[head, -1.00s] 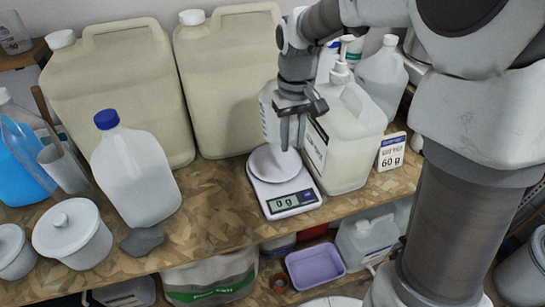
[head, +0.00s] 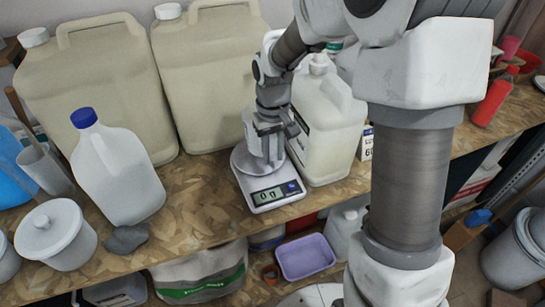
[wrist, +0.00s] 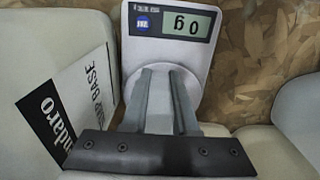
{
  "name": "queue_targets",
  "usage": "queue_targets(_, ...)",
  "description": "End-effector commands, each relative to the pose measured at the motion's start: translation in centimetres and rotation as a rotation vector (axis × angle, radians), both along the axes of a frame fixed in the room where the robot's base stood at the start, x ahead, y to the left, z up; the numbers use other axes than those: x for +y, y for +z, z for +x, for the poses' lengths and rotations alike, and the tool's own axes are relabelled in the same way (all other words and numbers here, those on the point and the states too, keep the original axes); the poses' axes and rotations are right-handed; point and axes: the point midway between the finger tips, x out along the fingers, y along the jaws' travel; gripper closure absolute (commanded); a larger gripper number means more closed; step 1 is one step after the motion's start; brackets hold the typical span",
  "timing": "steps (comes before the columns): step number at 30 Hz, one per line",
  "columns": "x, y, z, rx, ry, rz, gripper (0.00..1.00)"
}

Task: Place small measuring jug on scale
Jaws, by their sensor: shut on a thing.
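The white scale (head: 270,192) stands near the front edge of the wooden shelf, with a round pan and a display that appears to read 0 g. It also shows in the wrist view (wrist: 203,58). My gripper (head: 267,155) points down over the pan, its fingers close to it. It is shut on the small measuring jug (wrist: 158,105), a pale shape between the fingers, mostly hidden by them. I cannot tell whether the jug touches the pan.
Tall beige drums (head: 205,85) stand behind. A blue-capped bottle (head: 117,170) and a lidded white tub (head: 55,235) are left. Shelf between bottle and scale is free.

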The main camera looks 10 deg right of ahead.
Motion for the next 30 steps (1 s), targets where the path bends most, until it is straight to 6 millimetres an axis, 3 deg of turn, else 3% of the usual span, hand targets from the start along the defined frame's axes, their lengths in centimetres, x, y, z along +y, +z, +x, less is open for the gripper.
queue_targets(3, 0.0, -1.7, -0.1, 0.003, 0.000, 0.000, 1.00)
queue_targets(15, 0.0, -2.4, 0.0, 0.000, 0.000, 0.000, 1.00)
queue_targets(16, 0.0, -2.4, 0.0, 0.000, 0.000, 0.000, 0.71)
queue_targets(21, 0.0, -2.3, 0.0, 0.000, 0.000, 0.000, 0.43)
queue_targets(30, 0.0, -2.1, 0.0, 0.000, 0.000, 0.000, 0.43)
